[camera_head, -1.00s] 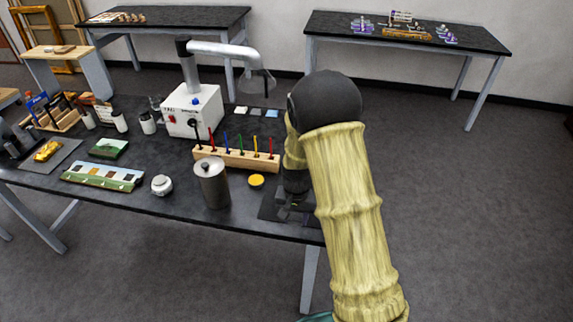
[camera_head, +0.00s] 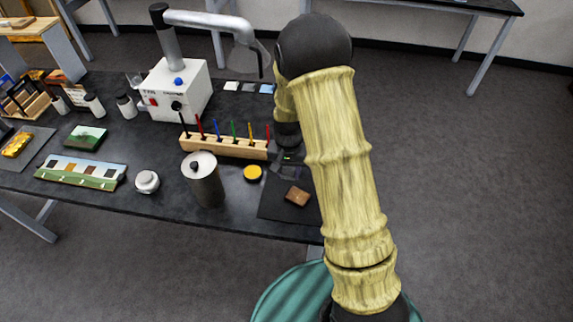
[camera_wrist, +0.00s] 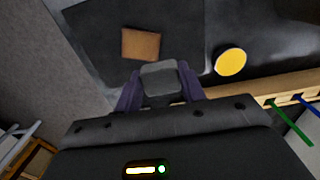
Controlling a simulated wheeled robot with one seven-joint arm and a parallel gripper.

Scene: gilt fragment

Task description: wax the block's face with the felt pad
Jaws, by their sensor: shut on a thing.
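The brown block (camera_head: 297,195) lies on a dark mat (camera_head: 272,210) at the right end of the table. It also shows in the wrist view (camera_wrist: 141,43), apart from my gripper and just beyond its fingertips. My gripper (camera_wrist: 158,84) is shut on a grey pad (camera_wrist: 160,77), which looks like the felt pad. In the head view my gripper (camera_head: 287,160) is partly hidden by my arm, at the far side of the mat behind the block. A round tin with yellow contents (camera_head: 253,172) stands left of the mat; it also shows in the wrist view (camera_wrist: 230,62).
A wooden rack (camera_head: 222,146) with several coloured tools stands behind the tin, close to my gripper. A metal canister (camera_head: 205,183) stands left of the tin. A white box (camera_head: 177,92) with an extraction arm (camera_head: 215,22) is behind. The mat around the block is clear.

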